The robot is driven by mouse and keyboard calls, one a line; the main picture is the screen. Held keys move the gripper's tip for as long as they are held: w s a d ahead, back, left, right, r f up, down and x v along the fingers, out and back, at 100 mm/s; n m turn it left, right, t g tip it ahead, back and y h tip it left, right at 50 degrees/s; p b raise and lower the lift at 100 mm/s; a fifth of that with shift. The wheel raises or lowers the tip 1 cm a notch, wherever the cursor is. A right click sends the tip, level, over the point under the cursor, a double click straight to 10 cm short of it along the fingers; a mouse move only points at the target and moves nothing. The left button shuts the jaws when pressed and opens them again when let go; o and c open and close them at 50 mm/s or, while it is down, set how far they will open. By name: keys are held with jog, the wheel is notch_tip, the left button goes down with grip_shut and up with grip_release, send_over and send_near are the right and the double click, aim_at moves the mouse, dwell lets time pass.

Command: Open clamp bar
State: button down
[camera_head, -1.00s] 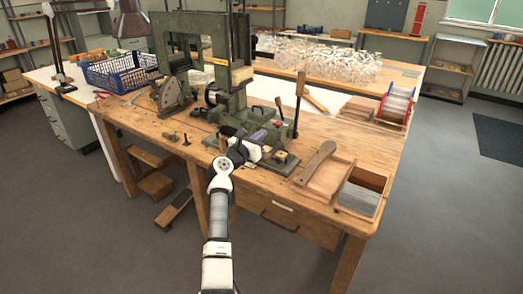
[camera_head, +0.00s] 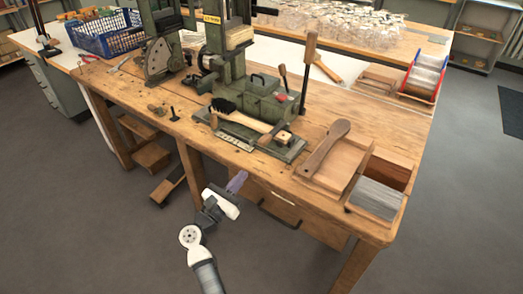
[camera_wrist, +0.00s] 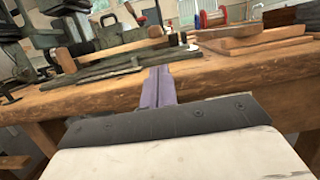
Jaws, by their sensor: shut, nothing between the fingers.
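The green tufting machine (camera_head: 262,101) stands on the workbench. A brush with black bristles and a wooden handle (camera_head: 248,121) lies across its front base plate. A small pale block with a dark hole (camera_head: 285,138) sits at the handle's right end. I cannot tell for sure which part is the clamp bar. An upright lever with a wooden grip (camera_head: 310,55) stands at the machine's right. My gripper (camera_head: 238,181) is shut and empty, apart from the machine, in front of the bench edge. Its purple fingers (camera_wrist: 158,88) point toward the bench in the wrist view.
A wooden tray with a paddle (camera_head: 327,150) and a box of grey filaments (camera_head: 375,199) stand at the bench's front right. A blue crate (camera_head: 105,36) is at the back left. The bench front edge (camera_wrist: 250,68) lies ahead. Open floor is at the lower left.

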aim_at(258, 163)
jog(key=shift+s, duration=0.2)
jog(key=shift+w, duration=0.1)
jog(key=p+x, duration=0.3)
jog(key=x, duration=0.7)
jog(key=shift+r, duration=0.15)
dwell(0.3)
